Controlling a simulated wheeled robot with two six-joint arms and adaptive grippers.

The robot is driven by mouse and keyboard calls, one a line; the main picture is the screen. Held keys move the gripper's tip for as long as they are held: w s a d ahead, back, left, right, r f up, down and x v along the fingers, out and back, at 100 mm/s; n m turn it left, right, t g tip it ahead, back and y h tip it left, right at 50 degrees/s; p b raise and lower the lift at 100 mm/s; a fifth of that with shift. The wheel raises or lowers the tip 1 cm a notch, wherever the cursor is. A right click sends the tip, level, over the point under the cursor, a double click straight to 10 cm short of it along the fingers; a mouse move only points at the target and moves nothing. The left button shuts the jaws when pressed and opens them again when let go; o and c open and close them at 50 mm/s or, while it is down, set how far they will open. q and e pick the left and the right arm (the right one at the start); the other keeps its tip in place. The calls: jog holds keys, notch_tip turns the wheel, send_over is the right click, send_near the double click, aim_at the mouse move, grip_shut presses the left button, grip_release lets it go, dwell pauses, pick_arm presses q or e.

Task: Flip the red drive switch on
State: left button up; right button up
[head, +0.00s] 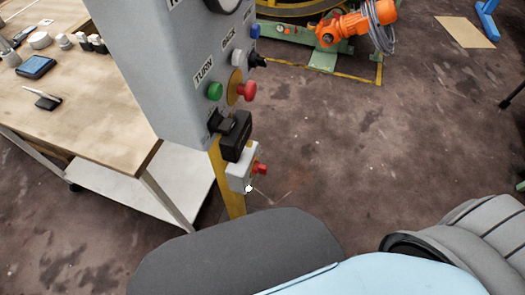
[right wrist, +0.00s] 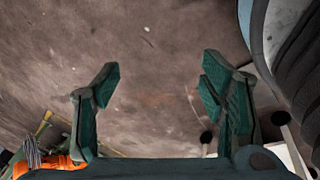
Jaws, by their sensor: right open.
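In the head view, a small light-grey box (head: 240,169) is fixed on a yellow post, low under the grey control cabinet (head: 150,60). A red switch or knob (head: 261,169) sticks out of its right side; its on or off position cannot be told. A bright round end of a thin lever shows at the box's lower edge. My right gripper (right wrist: 160,65) is open and empty in the right wrist view, with only floor between its fingers. The red switch does not show in that view, and my right gripper is not seen in the head view. My left gripper is in neither view.
The cabinet carries a green button (head: 215,91), a red mushroom button (head: 247,91) and a black block (head: 236,136) close above the small box. A wooden workbench (head: 80,100) stands left.

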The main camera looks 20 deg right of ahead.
aim_at(261, 169)
jog(key=w+d+r+n+t+y+b, duration=0.1)
jog(key=w+d+r+n+t, duration=0.2)
jog(key=w, duration=0.4)
jog(key=w+d+r+n+t+b, duration=0.1)
jog(key=w+r+n+t, duration=0.25)
jog(key=w, duration=0.35)
jog(key=w+d+r+n+t+y+b, duration=0.1)
jog(key=w+d+r+n+t, duration=0.2)
jog(key=w, duration=0.4)
jog(key=w+a+r+n+t+y, duration=0.2)
jog(key=w+a+r+n+y, duration=0.35)
jog(key=r+n, duration=0.4)
jog(key=s+a+r+n+g+y, duration=0.3)
jog(key=s+a+r+n+y, duration=0.2)
jog(key=a+r+n+y, duration=0.6)
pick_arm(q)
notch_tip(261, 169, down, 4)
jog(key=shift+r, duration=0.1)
pick_arm(e)
jog(key=w+a+f+h, duration=0.1)
jog(key=w+a+h, duration=0.1)
jog(key=w+a, duration=0.7)
jog(key=shift+a+f+m, duration=0.2)
jog(key=shift+a+m, duration=0.2)
jog(key=shift+a, duration=0.85)
jog(key=shift+w, duration=0.1)
